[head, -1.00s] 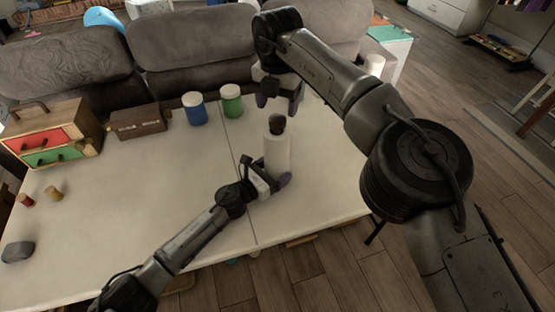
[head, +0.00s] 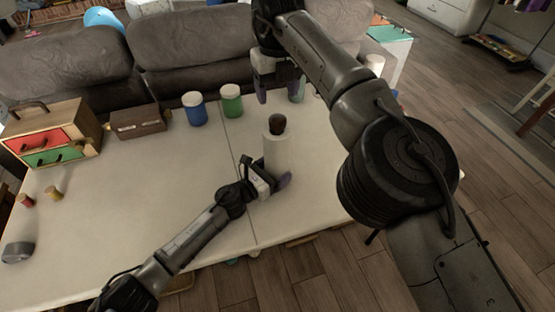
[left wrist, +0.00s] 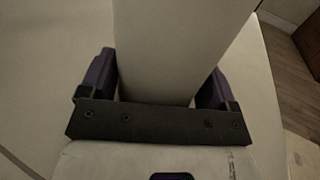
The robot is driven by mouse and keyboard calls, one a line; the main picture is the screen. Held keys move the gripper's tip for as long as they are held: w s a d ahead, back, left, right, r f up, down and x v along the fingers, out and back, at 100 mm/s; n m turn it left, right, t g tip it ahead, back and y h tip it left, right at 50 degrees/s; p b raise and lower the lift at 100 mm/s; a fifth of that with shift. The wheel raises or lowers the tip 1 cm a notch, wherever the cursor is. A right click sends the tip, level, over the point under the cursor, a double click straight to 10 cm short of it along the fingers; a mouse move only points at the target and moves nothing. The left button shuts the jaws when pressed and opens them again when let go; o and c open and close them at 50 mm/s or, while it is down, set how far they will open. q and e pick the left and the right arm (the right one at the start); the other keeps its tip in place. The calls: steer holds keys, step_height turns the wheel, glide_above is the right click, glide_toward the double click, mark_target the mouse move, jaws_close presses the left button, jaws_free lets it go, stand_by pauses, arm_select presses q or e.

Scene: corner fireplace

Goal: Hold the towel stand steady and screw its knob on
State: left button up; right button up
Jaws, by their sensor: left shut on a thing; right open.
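The towel stand (head: 277,154) stands upright on the table as a pale roll. Its dark brown knob (head: 278,123) sits at the top; I cannot tell how tightly it is seated. My left gripper (head: 274,184) is shut on the lower part of the stand. In the left wrist view, its purple fingers lie on both sides of the pale roll (left wrist: 175,50). My right gripper (head: 280,95) is open and empty, fingers pointing down, above and apart from the knob in the picture.
A blue jar (head: 194,108) and a green jar (head: 232,100) stand behind the stand. A brown box (head: 137,122) and a small drawer chest (head: 50,135) are at the left. Two small spools and a grey object (head: 17,252) lie near the left edge. The table's left middle is clear.

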mark_target(278, 117)
steer(key=n, duration=0.3)
steer(key=shift+n, duration=0.3)
steer(key=shift+f, duration=0.1)
steer(key=shift+f, duration=3.95)
steer(key=shift+c, duration=0.3)
steer(key=c, duration=0.9)
steer(key=o, duration=1.1)
